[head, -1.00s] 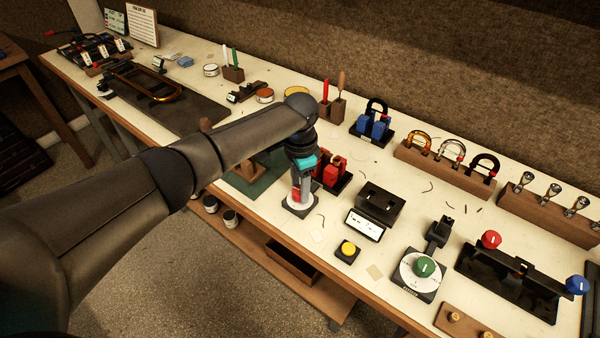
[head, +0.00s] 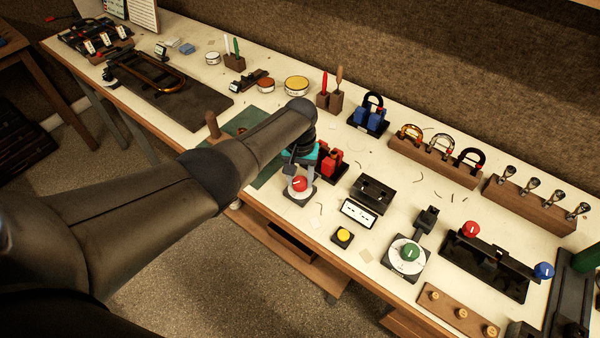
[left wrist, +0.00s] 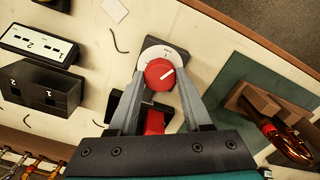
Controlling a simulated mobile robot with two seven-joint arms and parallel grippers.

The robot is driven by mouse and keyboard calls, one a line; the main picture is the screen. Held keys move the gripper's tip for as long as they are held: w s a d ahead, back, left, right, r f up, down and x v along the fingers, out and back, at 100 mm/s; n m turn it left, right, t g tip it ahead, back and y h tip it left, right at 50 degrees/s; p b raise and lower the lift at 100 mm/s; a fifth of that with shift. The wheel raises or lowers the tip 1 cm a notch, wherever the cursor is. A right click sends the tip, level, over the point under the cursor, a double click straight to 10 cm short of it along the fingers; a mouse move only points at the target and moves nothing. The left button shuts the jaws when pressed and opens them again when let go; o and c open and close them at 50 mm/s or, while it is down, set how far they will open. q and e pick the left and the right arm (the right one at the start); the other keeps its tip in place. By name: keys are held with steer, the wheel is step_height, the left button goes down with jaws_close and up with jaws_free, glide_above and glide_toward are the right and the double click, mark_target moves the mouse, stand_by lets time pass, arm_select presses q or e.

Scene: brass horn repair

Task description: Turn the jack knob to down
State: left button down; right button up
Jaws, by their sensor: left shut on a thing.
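A round red knob (head: 299,184) with a white pointer line sits on a white dial plate on a dark base near the bench's front edge. My left gripper (head: 300,177) is at this knob, its arm reaching in from the left. In the left wrist view the two fingers (left wrist: 161,76) stand on either side of the red knob (left wrist: 160,74), shut on it. The pointer line there slants to the upper right. Any lettering on the dial is too small to read. My right gripper is not in view.
A red clamp block (head: 332,163) stands close behind the gripper. A black two-slot box (head: 372,193), a yellow button (head: 343,235) and a green knob (head: 410,252) on another dial lie to the right. A wooden stand (left wrist: 252,104) is beside the gripper.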

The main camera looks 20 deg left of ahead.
arm_select(q)
steer(key=n, duration=0.2)
steer(key=shift+n+p, duration=0.35)
steer(key=shift+n, duration=0.05)
steer(key=shift+w+n+p, duration=0.1)
steer(key=shift+n+p, duration=0.2)
steer(key=shift+n, duration=1.2)
steer(key=shift+c, duration=1.7)
jaws_free()
